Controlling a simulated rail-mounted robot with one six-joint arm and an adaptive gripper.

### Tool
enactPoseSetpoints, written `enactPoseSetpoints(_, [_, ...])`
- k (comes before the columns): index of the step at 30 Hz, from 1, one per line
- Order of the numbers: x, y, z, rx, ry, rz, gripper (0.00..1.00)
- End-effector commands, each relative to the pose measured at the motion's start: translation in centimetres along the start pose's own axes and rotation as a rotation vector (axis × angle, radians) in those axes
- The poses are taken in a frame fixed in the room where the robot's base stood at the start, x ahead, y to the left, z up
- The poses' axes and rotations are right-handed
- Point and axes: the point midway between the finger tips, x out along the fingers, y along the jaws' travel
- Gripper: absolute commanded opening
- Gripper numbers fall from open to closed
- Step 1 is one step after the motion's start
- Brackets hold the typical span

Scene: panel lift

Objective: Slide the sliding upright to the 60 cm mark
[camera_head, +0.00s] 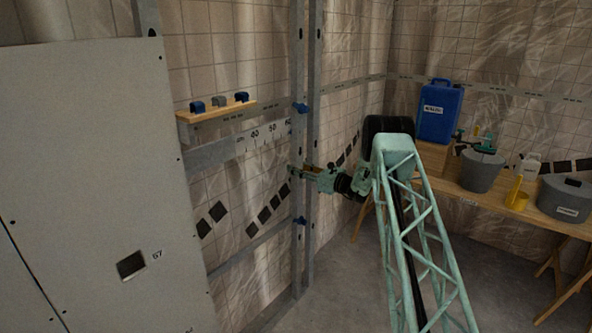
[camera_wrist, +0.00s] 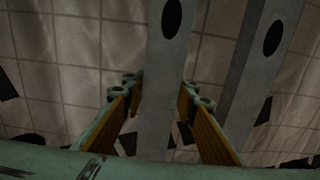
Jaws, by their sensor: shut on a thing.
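The sliding upright (camera_head: 298,70) is a grey metal post with dark holes, standing vertical against the rails. Blue clamps sit on it at the upper rail (camera_head: 300,107) and lower rail (camera_head: 300,221). A printed scale (camera_head: 265,135) on the middle rail reads about 60, 50 and 40 from left to right. The upright stands right of the 60 mark, by the right end of the visible numbers. My gripper (camera_head: 298,172) is at the upright below the scale. In the wrist view its wood-coloured fingers (camera_wrist: 160,95) lie either side of the upright (camera_wrist: 160,60), shut on it.
A second grey upright (camera_head: 315,60) stands close on the right. A grey panel (camera_head: 90,180) fills the left. A small shelf (camera_head: 215,112) holds blue and grey clamps above the scale. A bench (camera_head: 450,185) with a blue canister (camera_head: 440,112) and buckets stands at right.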

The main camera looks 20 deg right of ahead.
Motion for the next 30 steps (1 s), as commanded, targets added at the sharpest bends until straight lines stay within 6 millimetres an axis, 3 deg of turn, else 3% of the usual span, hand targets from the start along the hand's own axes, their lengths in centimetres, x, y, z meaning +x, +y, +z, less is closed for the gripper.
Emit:
enactPoseSetpoints(17, [-0.02,-0.03,0.02,-0.001,0.0,0.0,0.07])
enactPoseSetpoints(18, [-0.02,-0.02,0.02,-0.001,0.0,0.0,0.29])
enactPoseSetpoints(22, [-0.02,-0.01,0.0,0.0,0.0,0.0,0.41])
enactPoseSetpoints(30, [-0.01,0.01,-0.02,0.0,0.0,0.0,0.41])
